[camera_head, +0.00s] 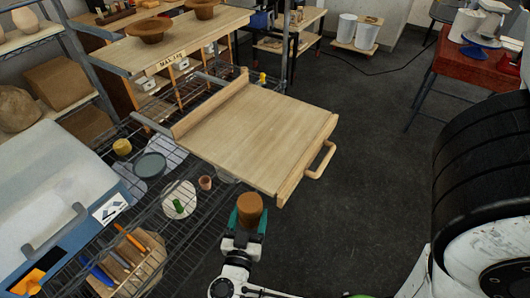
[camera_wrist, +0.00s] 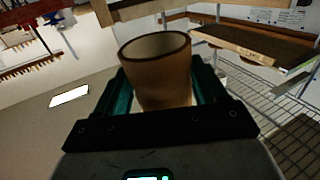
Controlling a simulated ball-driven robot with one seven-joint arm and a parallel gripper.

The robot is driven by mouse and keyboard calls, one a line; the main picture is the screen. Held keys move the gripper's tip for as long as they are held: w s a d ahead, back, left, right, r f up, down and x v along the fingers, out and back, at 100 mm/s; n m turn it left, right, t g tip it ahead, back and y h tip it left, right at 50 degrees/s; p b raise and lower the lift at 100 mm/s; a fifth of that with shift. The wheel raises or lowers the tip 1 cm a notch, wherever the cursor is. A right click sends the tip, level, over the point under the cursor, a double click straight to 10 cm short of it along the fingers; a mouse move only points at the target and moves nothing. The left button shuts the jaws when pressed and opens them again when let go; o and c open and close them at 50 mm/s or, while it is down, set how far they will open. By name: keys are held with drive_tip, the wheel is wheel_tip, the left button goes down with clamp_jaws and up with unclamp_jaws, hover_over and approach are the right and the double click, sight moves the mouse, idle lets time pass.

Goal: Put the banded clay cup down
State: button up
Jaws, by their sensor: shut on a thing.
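The banded clay cup (camera_head: 249,206) is brown and held at the end of my arm, just below the front edge of the pull-out wooden board in the head view. My gripper (camera_head: 247,217) has teal fingers, one on each side of the cup, and is shut on it. In the wrist view the cup (camera_wrist: 158,72) fills the space between the fingers (camera_wrist: 157,88). Its dark-rimmed mouth is open to view and it looks empty. Its underside is hidden, and I cannot make out a clear band.
A pale wooden board (camera_head: 255,130) with a handle (camera_head: 322,160) juts out, its top bare. A wire shelf (camera_head: 190,235) left of my gripper holds a small clay pot (camera_head: 205,183), a white disc (camera_head: 179,200), a grey-green dish (camera_head: 150,165) and a tool tray (camera_head: 128,262). Dark floor (camera_head: 360,140) lies open at right.

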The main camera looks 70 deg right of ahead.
drive_tip(key=b, duration=0.2)
approach(265, 159)
drive_tip(key=d+r, duration=0.2)
drive_tip(key=d, duration=0.1)
drive_tip(key=w+d+r, duration=0.1)
drive_tip(key=d+r, duration=0.1)
drive_tip(key=shift+d, duration=0.15)
drive_tip(key=d+b, duration=0.2)
drive_tip(key=d, duration=0.1)
drive_tip(key=d+b, duration=0.1)
drive_tip(key=shift+w+d+f, duration=0.1)
drive_tip(key=shift+w+d, duration=0.2)
drive_tip(key=shift+d, duration=0.1)
drive_tip(key=shift+a+f+b, duration=0.15)
drive_tip(key=shift+b, duration=0.65)
drive_tip(key=o, duration=1.3)
drive_tip(key=shift+o, duration=0.2)
